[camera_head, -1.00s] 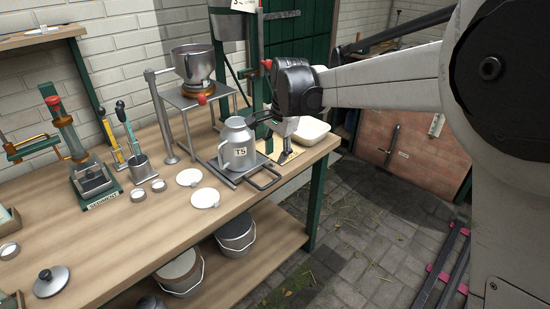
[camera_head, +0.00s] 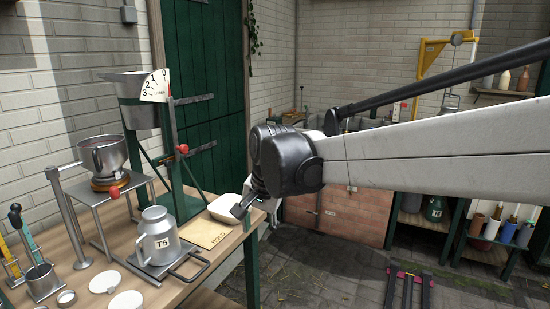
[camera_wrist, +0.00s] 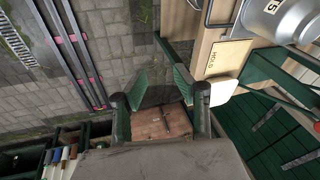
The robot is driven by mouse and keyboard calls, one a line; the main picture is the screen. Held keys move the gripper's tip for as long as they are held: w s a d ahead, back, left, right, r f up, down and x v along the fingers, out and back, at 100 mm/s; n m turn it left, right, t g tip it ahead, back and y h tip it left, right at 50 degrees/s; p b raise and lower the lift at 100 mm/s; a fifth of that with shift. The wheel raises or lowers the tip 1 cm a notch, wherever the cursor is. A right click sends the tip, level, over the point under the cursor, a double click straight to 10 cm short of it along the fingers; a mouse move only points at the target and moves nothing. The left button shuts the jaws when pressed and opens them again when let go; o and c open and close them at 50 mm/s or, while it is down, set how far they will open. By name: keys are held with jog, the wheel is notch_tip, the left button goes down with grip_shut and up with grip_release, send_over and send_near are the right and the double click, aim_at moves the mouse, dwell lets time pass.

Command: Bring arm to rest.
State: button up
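My arm reaches in from the right in the head view, and my gripper (camera_head: 243,205) hangs by the right end of the workbench (camera_head: 225,252). In the wrist view my gripper (camera_wrist: 160,98) has its two fingers spread apart, with nothing between them but the background. A metal can labelled T5 (camera_head: 158,240) stands upright on a small rack on the bench, apart from my gripper. It also shows at the top right of the wrist view (camera_wrist: 276,20).
A dial scale (camera_head: 155,88) and a hopper stand (camera_head: 104,158) rise behind the can. Dark rails (camera_head: 408,290) lie on the paved floor at right.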

jog(key=s+d+r+n+t, duration=0.2)
jog(key=s+d, duration=0.8)
jog(key=d, duration=0.5)
jog(key=s+d+f+n+t+h, duration=0.1)
jog(key=s+d+f+t+h, duration=0.1)
jog(key=s+d+f, duration=0.3)
jog(key=s+d, duration=0.4)
jog(key=s, duration=0.3)
jog(key=shift+d+f+n, duration=0.3)
jog(key=shift+n, duration=0.1)
